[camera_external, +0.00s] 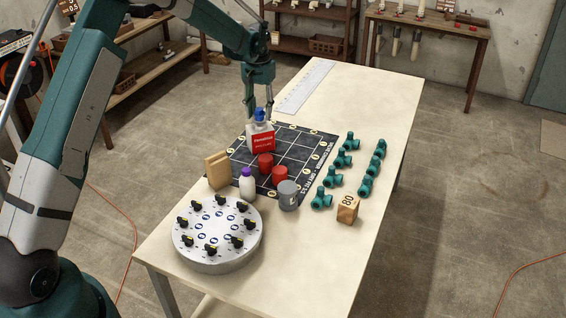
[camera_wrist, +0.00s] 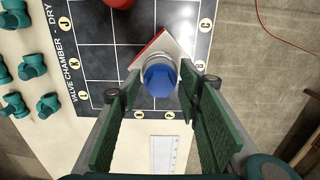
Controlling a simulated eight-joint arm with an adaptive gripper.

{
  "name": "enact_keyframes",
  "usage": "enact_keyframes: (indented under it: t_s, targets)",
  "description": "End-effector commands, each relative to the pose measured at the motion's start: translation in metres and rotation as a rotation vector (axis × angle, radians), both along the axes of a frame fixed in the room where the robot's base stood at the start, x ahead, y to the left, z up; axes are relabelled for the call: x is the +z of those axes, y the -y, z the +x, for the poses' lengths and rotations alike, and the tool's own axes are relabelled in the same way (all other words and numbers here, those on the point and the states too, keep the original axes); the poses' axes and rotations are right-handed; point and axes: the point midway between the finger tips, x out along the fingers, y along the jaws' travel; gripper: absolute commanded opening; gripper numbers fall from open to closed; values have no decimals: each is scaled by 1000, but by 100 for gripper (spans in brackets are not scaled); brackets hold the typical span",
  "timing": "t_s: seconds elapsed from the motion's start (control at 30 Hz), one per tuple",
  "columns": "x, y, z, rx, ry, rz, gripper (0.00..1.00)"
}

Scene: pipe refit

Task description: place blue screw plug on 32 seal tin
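The wrist view shows this blue piece (camera_wrist: 160,79) from above. My gripper (camera_external: 257,107) is over the bottle, pointing down, and its fingers (camera_wrist: 158,86) are open on either side of the blue piece with gaps visible. A grey tin (camera_external: 288,196) stands at the mat's near right edge. I cannot read a 32 on it, and it is out of the wrist view.
Two red cylinders (camera_external: 265,163) stand on the dark grid mat (camera_external: 304,147). Teal pipe fittings (camera_external: 333,178) and a wooden block marked 80 (camera_external: 348,209) are right; a white bottle (camera_external: 246,183), wooden piece (camera_external: 217,170) and round dial plate (camera_external: 216,258) are nearer. The far table is mostly clear.

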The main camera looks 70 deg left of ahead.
Motion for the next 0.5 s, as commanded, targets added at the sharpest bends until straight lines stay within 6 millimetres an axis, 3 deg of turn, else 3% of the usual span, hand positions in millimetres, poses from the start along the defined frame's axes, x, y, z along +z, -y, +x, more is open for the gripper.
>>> enact_keyframes:
  t_s: [0.5]
  targets:
    - [3, 0, 0, 0, 0, 0, 41]
